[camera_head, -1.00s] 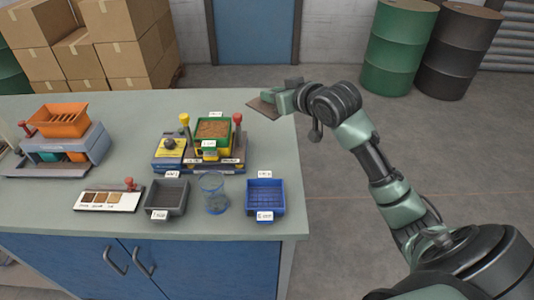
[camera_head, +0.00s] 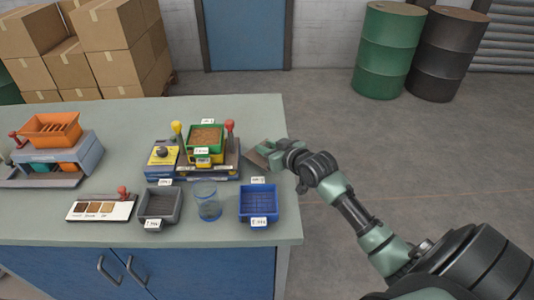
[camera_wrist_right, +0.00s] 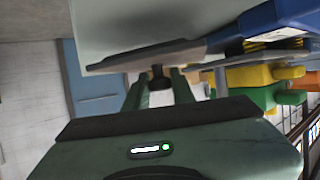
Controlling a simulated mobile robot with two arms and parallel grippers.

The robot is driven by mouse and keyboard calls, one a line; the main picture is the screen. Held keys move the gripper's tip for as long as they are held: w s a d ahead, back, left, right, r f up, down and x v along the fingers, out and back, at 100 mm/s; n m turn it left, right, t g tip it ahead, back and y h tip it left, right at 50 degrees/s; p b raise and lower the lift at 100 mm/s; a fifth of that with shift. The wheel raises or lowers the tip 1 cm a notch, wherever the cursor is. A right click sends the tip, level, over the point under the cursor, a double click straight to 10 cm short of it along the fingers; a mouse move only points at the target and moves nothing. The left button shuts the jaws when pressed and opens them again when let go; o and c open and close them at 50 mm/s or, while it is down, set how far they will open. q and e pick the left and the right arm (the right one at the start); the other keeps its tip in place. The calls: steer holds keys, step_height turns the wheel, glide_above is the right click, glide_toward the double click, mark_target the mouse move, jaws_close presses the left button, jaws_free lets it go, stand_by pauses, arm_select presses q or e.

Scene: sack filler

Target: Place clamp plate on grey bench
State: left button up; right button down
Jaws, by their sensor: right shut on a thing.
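The clamp plate (camera_head: 256,157) is a thin, flat brownish-grey plate, held tilted in my right gripper (camera_head: 274,155). It shows over the right part of the grey bench (camera_head: 262,112), just right of the filler station and behind the blue tray. I cannot tell its exact height over the top. In the right wrist view the plate (camera_wrist_right: 145,57) is seen edge-on between the two finger tips, with the pale bench top behind it. My right gripper is shut on the plate. My left gripper is not in view.
The filler station with its green hopper (camera_head: 207,140) stands left of the plate. A blue tray (camera_head: 259,203), a clear beaker (camera_head: 207,202) and a grey tray (camera_head: 158,205) line the front. An orange hopper unit (camera_head: 52,132) is far left. The back right bench top is clear.

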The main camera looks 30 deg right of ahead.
step_height(320, 180, down, 2)
steer(key=shift+f, duration=0.25)
steer(key=c, duration=1.2)
jaws_free()
steer(key=v, duration=1.2)
